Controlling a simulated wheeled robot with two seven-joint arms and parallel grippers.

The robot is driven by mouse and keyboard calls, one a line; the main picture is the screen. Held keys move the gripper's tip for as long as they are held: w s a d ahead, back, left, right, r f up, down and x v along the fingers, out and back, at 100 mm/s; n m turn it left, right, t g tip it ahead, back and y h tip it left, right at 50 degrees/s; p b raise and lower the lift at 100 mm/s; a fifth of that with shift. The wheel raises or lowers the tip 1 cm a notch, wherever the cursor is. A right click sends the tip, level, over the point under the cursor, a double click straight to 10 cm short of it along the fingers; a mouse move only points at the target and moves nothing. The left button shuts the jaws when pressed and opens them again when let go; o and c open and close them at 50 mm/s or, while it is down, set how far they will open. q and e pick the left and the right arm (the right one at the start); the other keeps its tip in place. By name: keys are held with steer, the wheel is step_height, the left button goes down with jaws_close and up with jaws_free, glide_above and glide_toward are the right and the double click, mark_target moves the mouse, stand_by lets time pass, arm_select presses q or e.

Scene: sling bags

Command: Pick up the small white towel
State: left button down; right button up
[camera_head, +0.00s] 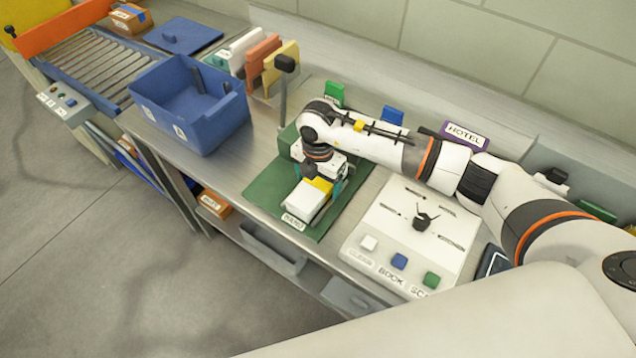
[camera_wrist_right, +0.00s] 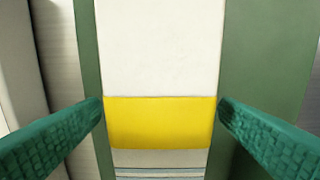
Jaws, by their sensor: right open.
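The small white towel (camera_head: 305,203) lies on the green mat (camera_head: 265,190), with a yellow band across it. In the right wrist view the towel (camera_wrist_right: 160,45) runs up the middle, and its yellow band (camera_wrist_right: 160,122) lies between the fingertips. My right gripper (camera_head: 323,188) is over the towel. In the right wrist view its green fingers (camera_wrist_right: 160,110) are open, one on each side of the towel. I cannot tell whether they touch its edges. The arm hides part of the mat and the towel's far end. My left gripper is not in view.
A blue bin (camera_head: 190,105) stands left of the mat. A white panel with buttons (camera_head: 415,235) sits to the right. A dark-topped post (camera_head: 285,65) rises behind the mat. Coloured upright folders (camera_head: 262,60) and a roller conveyor (camera_head: 90,70) are farther left.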

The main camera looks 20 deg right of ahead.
steer(key=c, duration=1.2)
